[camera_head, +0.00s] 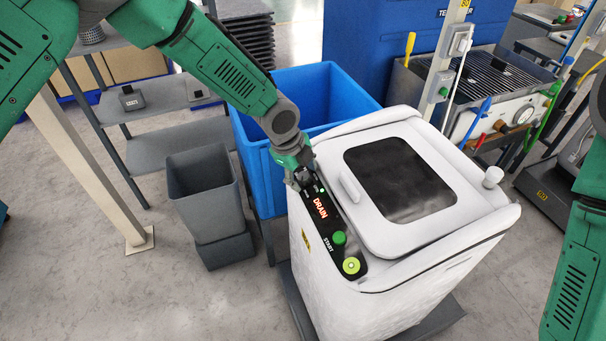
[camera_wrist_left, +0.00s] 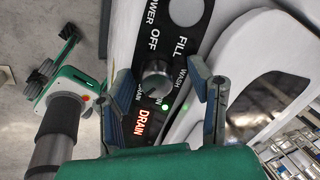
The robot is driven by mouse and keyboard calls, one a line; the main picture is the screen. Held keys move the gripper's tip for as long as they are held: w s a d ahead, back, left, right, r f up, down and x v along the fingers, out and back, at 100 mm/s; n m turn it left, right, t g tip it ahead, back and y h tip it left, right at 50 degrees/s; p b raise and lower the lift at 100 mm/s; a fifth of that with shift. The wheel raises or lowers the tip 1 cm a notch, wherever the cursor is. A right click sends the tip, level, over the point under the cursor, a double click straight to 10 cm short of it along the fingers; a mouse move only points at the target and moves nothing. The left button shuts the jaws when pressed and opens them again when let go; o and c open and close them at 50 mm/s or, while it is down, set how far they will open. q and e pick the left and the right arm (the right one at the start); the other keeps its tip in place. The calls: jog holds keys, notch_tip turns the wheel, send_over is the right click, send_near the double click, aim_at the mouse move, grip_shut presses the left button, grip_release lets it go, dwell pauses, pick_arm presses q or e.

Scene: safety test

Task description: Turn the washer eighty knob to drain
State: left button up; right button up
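The white washer (camera_head: 422,258) stands at the centre right in the head view, with a black control panel along its left edge. In the left wrist view, the round grey knob (camera_wrist_left: 157,79) sits on that panel among the labels OFF, FILL, WASH and DRAIN. The word DRAIN (camera_wrist_left: 142,124) shows in red-orange, the others in white; a green light is near it. The knob's pointer is too small to read. My left gripper (camera_head: 304,180) is down at the panel's far end. In the wrist view its fingers (camera_wrist_left: 160,100) are apart, one on each side of the knob, with visible gaps.
A green START button (camera_head: 339,238) and a yellow-green round control (camera_head: 351,265) are nearer on the panel. A blue bin (camera_head: 300,82) and a grey bin (camera_head: 203,190) stand left of the washer. My right arm is at the right edge. The front-left floor is clear.

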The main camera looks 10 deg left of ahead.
pick_arm(q)
jog(key=v, duration=1.1)
jog(key=shift+r, duration=0.35)
jog(key=shift+s+a, duration=0.1)
jog(key=shift+f, duration=0.15)
